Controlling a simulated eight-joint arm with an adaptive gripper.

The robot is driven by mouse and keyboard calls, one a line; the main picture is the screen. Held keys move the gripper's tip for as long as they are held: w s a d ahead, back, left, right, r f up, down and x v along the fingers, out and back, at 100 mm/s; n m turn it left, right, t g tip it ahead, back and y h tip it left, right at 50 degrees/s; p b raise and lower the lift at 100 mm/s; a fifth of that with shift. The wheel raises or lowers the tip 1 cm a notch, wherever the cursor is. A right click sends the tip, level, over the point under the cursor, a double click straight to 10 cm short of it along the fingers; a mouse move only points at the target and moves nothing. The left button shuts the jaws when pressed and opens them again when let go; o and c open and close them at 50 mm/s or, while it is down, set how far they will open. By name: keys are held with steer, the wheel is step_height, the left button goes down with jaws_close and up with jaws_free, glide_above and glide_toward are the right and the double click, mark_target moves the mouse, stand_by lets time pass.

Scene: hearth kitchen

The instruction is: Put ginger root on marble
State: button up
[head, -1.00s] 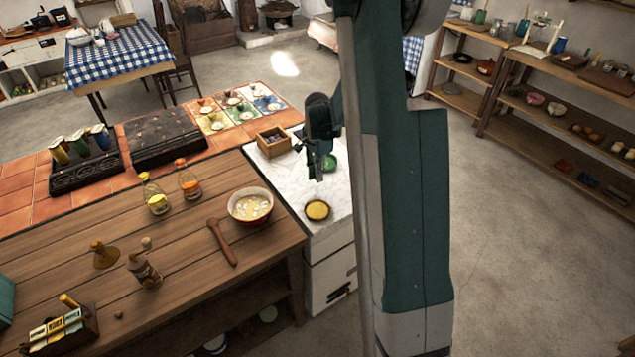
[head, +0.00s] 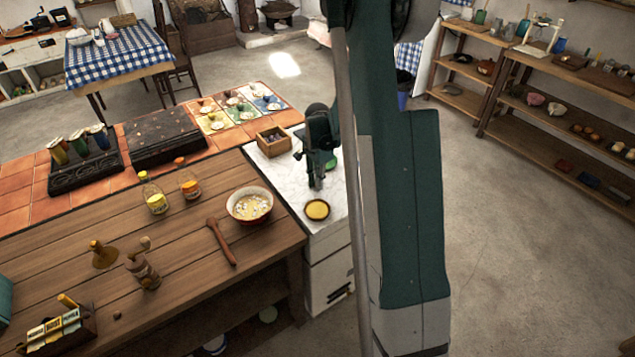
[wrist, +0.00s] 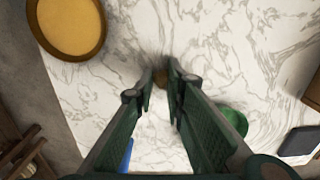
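My gripper (head: 317,186) points down over the white marble top (head: 290,178), beside the round yellow dish. In the wrist view my gripper (wrist: 161,76) has its fingertips close together on a small brown lump, which looks like the ginger root (wrist: 161,79). The fingers hide most of it. The tips are low over the marble (wrist: 215,45), with a dark shadow around them. I cannot tell whether the root touches the marble. The root cannot be made out in the head view.
The yellow dish (head: 317,209) stands at the marble's front; a wooden box (head: 273,141) stands at its back left. A green round thing (wrist: 233,120) is close to the fingers. A bowl (head: 250,204) stands on the wooden counter. Bare marble surrounds the fingertips.

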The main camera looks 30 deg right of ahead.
steer(key=o, duration=0.3)
steer(key=shift+r, duration=0.2)
steer(key=shift+r+p, duration=0.85)
steer(key=shift+r, duration=5.15)
steer(key=shift+r, duration=0.1)
